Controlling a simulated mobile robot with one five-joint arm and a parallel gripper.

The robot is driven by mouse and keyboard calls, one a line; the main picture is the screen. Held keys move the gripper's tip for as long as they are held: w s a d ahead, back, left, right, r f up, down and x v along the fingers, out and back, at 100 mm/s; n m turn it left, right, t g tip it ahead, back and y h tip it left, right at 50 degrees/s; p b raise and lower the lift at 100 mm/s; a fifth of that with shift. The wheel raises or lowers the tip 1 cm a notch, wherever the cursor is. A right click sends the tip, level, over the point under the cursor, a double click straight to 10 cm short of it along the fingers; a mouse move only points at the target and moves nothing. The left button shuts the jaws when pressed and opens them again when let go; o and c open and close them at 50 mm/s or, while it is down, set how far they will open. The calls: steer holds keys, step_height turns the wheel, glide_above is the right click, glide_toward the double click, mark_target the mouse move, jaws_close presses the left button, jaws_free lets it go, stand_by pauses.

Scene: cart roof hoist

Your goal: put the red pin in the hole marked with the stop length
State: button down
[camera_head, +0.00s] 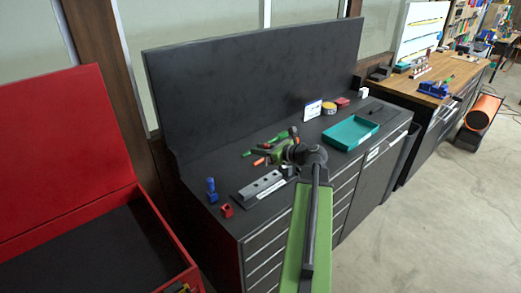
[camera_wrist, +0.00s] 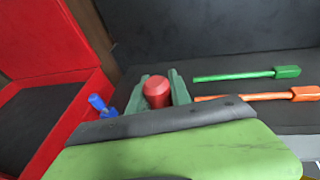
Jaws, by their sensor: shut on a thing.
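The red pin (camera_wrist: 157,92) is between the two green fingers of my gripper (camera_wrist: 160,84) in the wrist view, its faceted red head showing. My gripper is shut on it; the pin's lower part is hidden. In the head view my gripper (camera_head: 276,151) is over the dark bench, behind the grey block. The pin cannot be made out clearly there. The grey block (camera_head: 261,187) with holes along its top lies near the bench's front left. A pale strip with markings runs along its front, too small to read. The block does not show in the wrist view.
Green (camera_wrist: 232,75) and orange (camera_wrist: 257,96) screwdrivers lie right of my gripper. A blue object (camera_head: 211,189) and a red block (camera_head: 226,211) stand left of the grey block. A teal tray (camera_head: 351,133) is at right. A tall dark panel (camera_head: 250,75) backs the bench.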

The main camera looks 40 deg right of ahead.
step_height(320, 180, down, 6)
steer(key=b, duration=0.6)
steer(key=shift+f+b, duration=1.85)
stand_by(1.0)
steer(key=c, duration=1.1)
jaws_free()
steer(key=shift+s+r, duration=0.1)
